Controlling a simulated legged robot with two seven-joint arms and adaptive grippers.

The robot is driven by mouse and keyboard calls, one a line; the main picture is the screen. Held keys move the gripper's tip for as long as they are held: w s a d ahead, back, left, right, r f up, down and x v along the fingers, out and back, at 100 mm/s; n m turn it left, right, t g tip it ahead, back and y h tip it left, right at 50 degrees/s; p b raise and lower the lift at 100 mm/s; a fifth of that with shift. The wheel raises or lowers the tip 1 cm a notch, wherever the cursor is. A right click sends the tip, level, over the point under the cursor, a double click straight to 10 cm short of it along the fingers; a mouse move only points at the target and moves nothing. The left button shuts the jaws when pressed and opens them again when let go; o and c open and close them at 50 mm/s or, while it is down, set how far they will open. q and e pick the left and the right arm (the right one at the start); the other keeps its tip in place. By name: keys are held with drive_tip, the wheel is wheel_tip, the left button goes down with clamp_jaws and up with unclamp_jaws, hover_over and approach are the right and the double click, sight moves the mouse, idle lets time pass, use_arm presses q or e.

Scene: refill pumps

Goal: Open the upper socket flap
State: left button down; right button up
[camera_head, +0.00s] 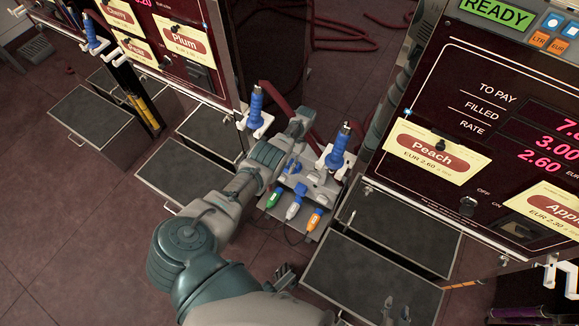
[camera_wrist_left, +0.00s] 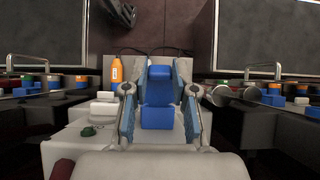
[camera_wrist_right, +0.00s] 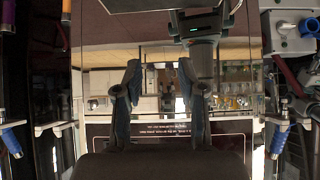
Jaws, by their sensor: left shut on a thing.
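The grey socket box (camera_head: 318,190) stands between the two pumps, with green, white-and-blue and orange plugs at its near side. A blue flap (camera_head: 292,166) is on its top. My left arm reaches over to the box, and in the left wrist view my left gripper (camera_wrist_left: 159,92) has its fingers on both sides of the blue flap (camera_wrist_left: 158,117), shut on it. Another blue part (camera_wrist_left: 158,73) shows just beyond. Its exact tilt is hard to tell. My right gripper (camera_wrist_right: 160,88) is open and empty in the right wrist view, facing a shiny panel.
The Peach pump (camera_head: 470,130) with a READY screen stands at the right, the Plum pump (camera_head: 180,50) at the left. Blue nozzles (camera_head: 338,150) hang beside the box. Grey drawers (camera_head: 375,280) stick out low in front; open floor lies at the left.

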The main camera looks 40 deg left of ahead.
use_arm(q)
drive_tip(key=shift+w, duration=0.3)
use_arm(e)
drive_tip(key=shift+w+a+r+t, duration=0.3)
drive_tip(key=shift+w+r+t, duration=0.2)
drive_tip(key=shift+w+t, duration=0.15)
drive_tip(key=shift+w, duration=0.1)
use_arm(q)
drive_tip(key=c, duration=1.2)
unclamp_jaws()
drive_tip(key=shift+o, duration=1.4)
drive_tip(key=shift+f, duration=0.1)
drive_tip(key=shift+w+a+f, duration=0.1)
use_arm(e)
drive_tip(key=shift+w+a+f, duration=0.1)
drive_tip(key=shift+w+f, duration=0.05)
